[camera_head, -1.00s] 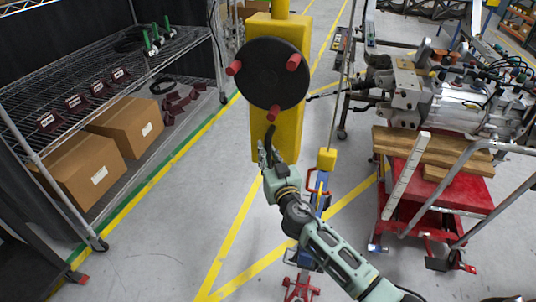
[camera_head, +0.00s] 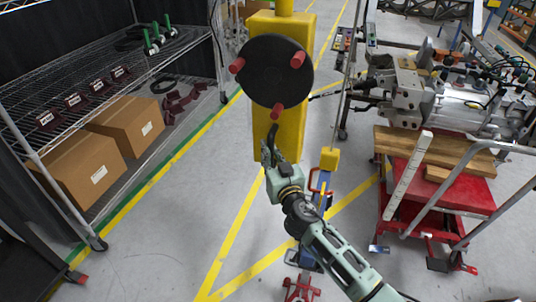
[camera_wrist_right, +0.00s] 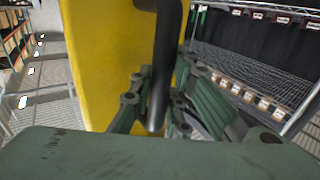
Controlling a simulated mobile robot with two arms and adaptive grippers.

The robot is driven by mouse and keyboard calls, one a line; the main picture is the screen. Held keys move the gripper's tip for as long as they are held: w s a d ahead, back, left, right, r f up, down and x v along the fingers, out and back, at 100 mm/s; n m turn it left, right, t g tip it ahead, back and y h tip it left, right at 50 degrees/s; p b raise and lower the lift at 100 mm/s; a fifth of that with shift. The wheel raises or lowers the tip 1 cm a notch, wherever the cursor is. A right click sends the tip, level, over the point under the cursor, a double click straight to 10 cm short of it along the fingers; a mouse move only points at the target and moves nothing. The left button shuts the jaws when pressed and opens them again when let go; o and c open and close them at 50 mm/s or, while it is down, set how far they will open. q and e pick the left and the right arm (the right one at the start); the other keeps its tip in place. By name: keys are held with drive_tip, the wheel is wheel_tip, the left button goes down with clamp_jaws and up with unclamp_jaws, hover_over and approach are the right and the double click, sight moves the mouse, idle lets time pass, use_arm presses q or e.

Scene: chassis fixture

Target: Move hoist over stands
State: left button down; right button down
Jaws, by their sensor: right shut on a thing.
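A tall yellow hoist body (camera_head: 263,130) stands in the middle of the head view. On it is a black disc (camera_head: 278,75) with three red knobs. My right gripper (camera_head: 274,150) is shut on the black handle (camera_head: 272,134) low on the yellow body. In the right wrist view, the fingers (camera_wrist_right: 160,108) close around the dark handle bar (camera_wrist_right: 164,60), beside the yellow face (camera_wrist_right: 110,60). Small red stands (camera_head: 300,289) and a blue part (camera_head: 323,184) are on the floor to the right, partly hidden by my arm. My left gripper is out of view.
A wire shelf (camera_head: 60,100) with cardboard boxes (camera_head: 124,128) stands on the left. A red cart (camera_head: 455,190) carrying wooden boards and a grey machine (camera_head: 455,100) stands on the right. A small yellow block (camera_head: 329,160) hangs on a thin line.

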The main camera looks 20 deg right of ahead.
drive_tip(key=shift+s+d+f, duration=0.1)
drive_tip(key=shift+d+f, duration=0.1)
drive_tip(key=shift+d, duration=0.1)
drive_tip(key=c, duration=1.6)
unclamp_jaws()
drive_tip(key=shift+s+d+r, duration=0.15)
drive_tip(key=shift+s+d, duration=0.05)
drive_tip(key=shift+d, duration=0.05)
drive_tip(key=shift+c, duration=0.2)
drive_tip(key=shift+a, duration=0.2)
drive_tip(key=s, duration=1.2)
